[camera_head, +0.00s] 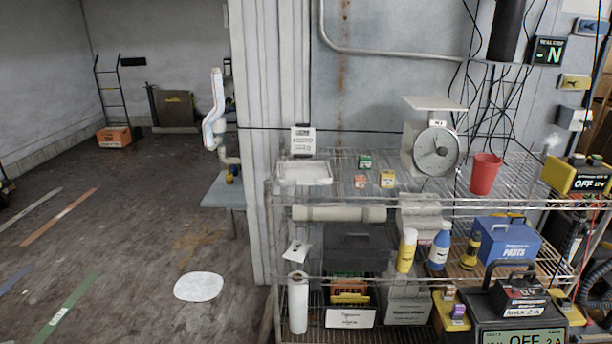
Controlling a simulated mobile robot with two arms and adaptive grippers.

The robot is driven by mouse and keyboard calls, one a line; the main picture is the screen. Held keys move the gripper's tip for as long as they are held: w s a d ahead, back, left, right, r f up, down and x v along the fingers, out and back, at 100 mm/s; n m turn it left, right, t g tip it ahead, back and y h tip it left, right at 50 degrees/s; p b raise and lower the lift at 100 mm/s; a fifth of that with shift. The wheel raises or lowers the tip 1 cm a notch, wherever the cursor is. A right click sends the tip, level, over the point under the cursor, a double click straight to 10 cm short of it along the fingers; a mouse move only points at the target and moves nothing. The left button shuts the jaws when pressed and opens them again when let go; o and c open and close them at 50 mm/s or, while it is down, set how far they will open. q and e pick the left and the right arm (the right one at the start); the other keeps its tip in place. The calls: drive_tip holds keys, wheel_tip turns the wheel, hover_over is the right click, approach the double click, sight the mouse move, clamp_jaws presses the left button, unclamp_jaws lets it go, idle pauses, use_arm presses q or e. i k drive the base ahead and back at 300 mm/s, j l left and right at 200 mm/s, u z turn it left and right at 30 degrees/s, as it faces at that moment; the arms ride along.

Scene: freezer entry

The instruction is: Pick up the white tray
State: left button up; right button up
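A white tray (304,179) lies flat on the top shelf of the wire rack, at the shelf's left end. It looks shallow and rectangular, and I cannot make out anything in it. A small white sign stands just behind it. Neither of my grippers shows in the head view, so nothing is seen touching the tray.
The wire rack (470,206) also holds a dial scale (435,150), a red cup (485,173) and small boxes (361,181) on top. Bottles and a blue parts box (508,240) crowd below. The floor (110,220) at left is mostly clear.

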sight(304, 173)
drive_tip(key=z, duration=0.3)
drive_tip(key=i+j+z, duration=0.4)
drive_tip(key=j, duration=0.15)
drive_tip(key=i+j+z, duration=0.15)
drive_tip(key=j, duration=0.2)
drive_tip(key=j+z, duration=0.2)
drive_tip(key=i+j, duration=0.05)
drive_tip(key=j, duration=0.05)
